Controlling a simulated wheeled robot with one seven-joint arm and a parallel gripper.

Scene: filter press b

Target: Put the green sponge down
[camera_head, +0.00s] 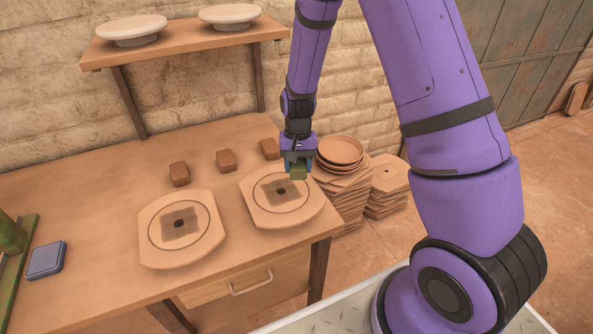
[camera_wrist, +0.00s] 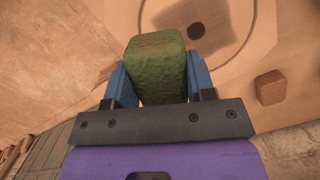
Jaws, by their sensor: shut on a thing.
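My gripper (camera_head: 297,162) is shut on the green sponge (camera_head: 298,173), near the back right corner of the wooden table (camera_head: 110,190). In the wrist view the sponge (camera_wrist: 156,66) sits between the two blue fingers (camera_wrist: 157,80). In that view it overlaps part of the right square board (camera_wrist: 240,72), which has a ring and a dark centre hole. In the head view the sponge is at the upper right edge of this board (camera_head: 254,210). I cannot tell whether the sponge touches a surface.
A second board (camera_head: 165,246) lies to the left. Three brown blocks (camera_head: 180,174) stand in a row behind the boards. A blue pad (camera_head: 46,260) and a green press (camera_head: 14,236) are at far left. Stacked boards and dishes (camera_head: 341,152) stand beyond the table's right edge. A shelf (camera_head: 185,43) hangs above.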

